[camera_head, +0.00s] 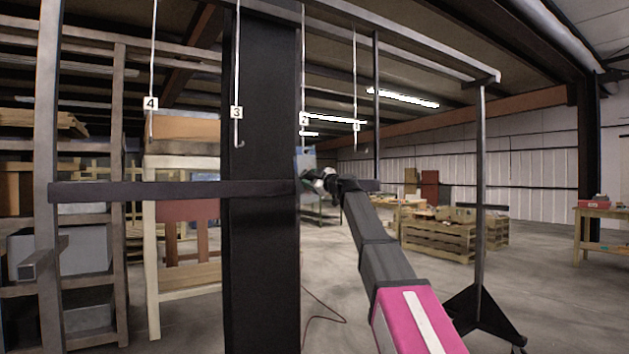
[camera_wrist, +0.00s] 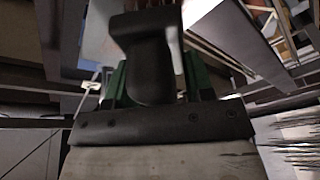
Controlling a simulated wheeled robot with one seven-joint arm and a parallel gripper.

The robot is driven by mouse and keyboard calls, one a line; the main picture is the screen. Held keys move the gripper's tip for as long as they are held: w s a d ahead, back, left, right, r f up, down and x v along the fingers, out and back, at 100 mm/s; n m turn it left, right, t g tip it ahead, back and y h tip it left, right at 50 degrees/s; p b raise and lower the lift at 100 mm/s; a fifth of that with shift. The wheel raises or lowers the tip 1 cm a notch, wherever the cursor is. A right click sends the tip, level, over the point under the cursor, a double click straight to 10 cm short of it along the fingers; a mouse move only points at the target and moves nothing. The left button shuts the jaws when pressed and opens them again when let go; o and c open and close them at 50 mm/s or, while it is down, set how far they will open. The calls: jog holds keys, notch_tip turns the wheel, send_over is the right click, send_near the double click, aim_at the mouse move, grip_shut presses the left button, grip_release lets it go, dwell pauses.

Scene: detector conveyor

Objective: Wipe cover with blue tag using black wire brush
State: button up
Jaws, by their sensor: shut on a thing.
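My gripper (camera_head: 328,181) is at the far end of my arm, beside the dark post in the head view, small and partly hidden. In the wrist view it is shut on a tool with a black handle (camera_wrist: 152,70), which I take to be the black wire brush; dark green finger parts show on both sides of the handle. The tool has a dark band with screws and a pale block below it. Thin dark wires (camera_wrist: 296,150) show at the lower right. A small blue-grey thing (camera_head: 305,160) shows at the gripper; I cannot tell whether it is the cover. No blue tag is clear.
A dark crossbar (camera_head: 170,191) and a wide black post (camera_head: 262,110) stand close by my gripper. Hooked rods with number tags, such as tag 3 (camera_head: 237,112), hang from the frame above. Wooden crates (camera_head: 435,238) stand behind at right.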

aim_at(304, 174)
jog(key=shift+s+a, duration=0.4)
jog(key=shift+a, duration=0.2)
jog(key=shift+s+a, duration=0.35)
jog(key=shift+a, duration=0.25)
jog(key=shift+w+a+r, duration=0.1)
jog(key=shift+w+r, duration=0.1)
jog(key=shift+r, duration=0.7)
jog(key=shift+w+d, duration=0.45)
jog(key=shift+d, duration=0.4)
jog(key=shift+w+d, duration=0.45)
jog(key=shift+d, duration=0.4)
jog(key=shift+w+d+r, duration=0.55)
jog(key=shift+w+d, duration=0.05)
jog(key=shift+d, duration=0.1)
jog(key=shift+w+d+r, duration=0.5)
jog(key=shift+w+d, duration=0.05)
jog(key=shift+d, duration=0.15)
jog(key=shift+s+a+f, duration=0.1)
jog(key=shift+s+a, duration=0.55)
jog(key=shift+a, duration=0.4)
jog(key=shift+s+a+r, duration=0.1)
jog(key=shift+s+a, duration=0.6)
jog(key=shift+a, duration=0.4)
jog(key=shift+s+a+f, duration=0.1)
jog(key=shift+s+a, duration=0.55)
jog(key=shift+a, duration=0.4)
jog(key=shift+s, duration=0.1)
